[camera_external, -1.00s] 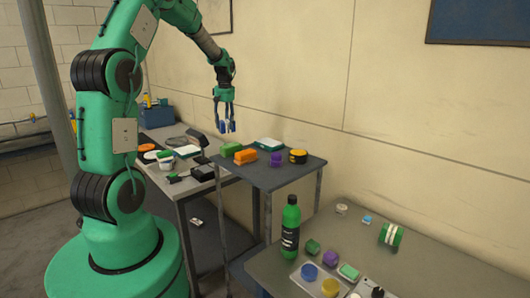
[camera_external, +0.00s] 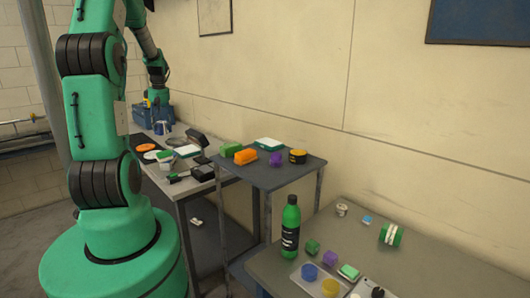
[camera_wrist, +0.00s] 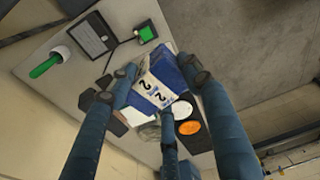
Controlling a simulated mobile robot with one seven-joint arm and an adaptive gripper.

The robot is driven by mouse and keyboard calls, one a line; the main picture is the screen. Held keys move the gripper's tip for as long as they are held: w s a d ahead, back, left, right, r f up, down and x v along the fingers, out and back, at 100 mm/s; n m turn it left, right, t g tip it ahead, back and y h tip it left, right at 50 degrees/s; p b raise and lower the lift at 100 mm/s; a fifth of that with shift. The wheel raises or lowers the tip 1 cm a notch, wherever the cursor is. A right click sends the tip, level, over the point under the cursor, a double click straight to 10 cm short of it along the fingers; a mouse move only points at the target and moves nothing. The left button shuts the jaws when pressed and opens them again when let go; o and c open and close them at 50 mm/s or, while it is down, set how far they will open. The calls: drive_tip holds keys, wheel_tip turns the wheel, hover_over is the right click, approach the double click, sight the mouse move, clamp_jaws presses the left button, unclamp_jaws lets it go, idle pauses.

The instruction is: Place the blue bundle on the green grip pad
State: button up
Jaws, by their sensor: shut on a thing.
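My gripper (camera_external: 160,120) is at the far end of the left table. In the wrist view my gripper (camera_wrist: 161,90) is shut on the blue bundle (camera_wrist: 166,72), which has a white band marked with a 2. Its fingers close around it from several sides. In the external view the bundle (camera_external: 161,129) is small and low between the fingers. I cannot tell for certain which thing is the green grip pad. A green-topped block (camera_external: 348,272) lies on the front table.
An orange disc (camera_wrist: 189,127) and a white disc (camera_wrist: 182,109) lie beside the bundle in the wrist view. A blue crate (camera_external: 150,115) stands behind my gripper. The middle table (camera_external: 262,178) holds green, orange and purple blocks.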

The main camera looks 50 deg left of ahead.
drive_tip(key=s+a+f, duration=0.1)
drive_tip(key=s+f, duration=0.3)
drive_tip(key=f, duration=0.7)
drive_tip(key=shift+a+n, duration=0.3)
drive_tip(key=shift+n, duration=0.1)
drive_tip(key=shift+w, duration=0.1)
drive_tip(key=shift+n, duration=0.3)
drive_tip(key=n+h+p, duration=0.1)
drive_tip(key=n, duration=0.3)
drive_tip(key=shift+d, duration=0.1)
drive_tip(key=w+a, duration=0.2)
drive_tip(key=a, duration=0.2)
drive_tip(key=w+a+f+p, duration=0.1)
drive_tip(key=w+a, duration=0.2)
drive_tip(key=a, duration=0.2)
drive_tip(key=w+a+p, duration=0.1)
drive_tip(key=w+a, duration=0.1)
drive_tip(key=a, duration=0.3)
drive_tip(key=shift+w+f, duration=0.2)
drive_tip(key=shift+w, duration=0.2)
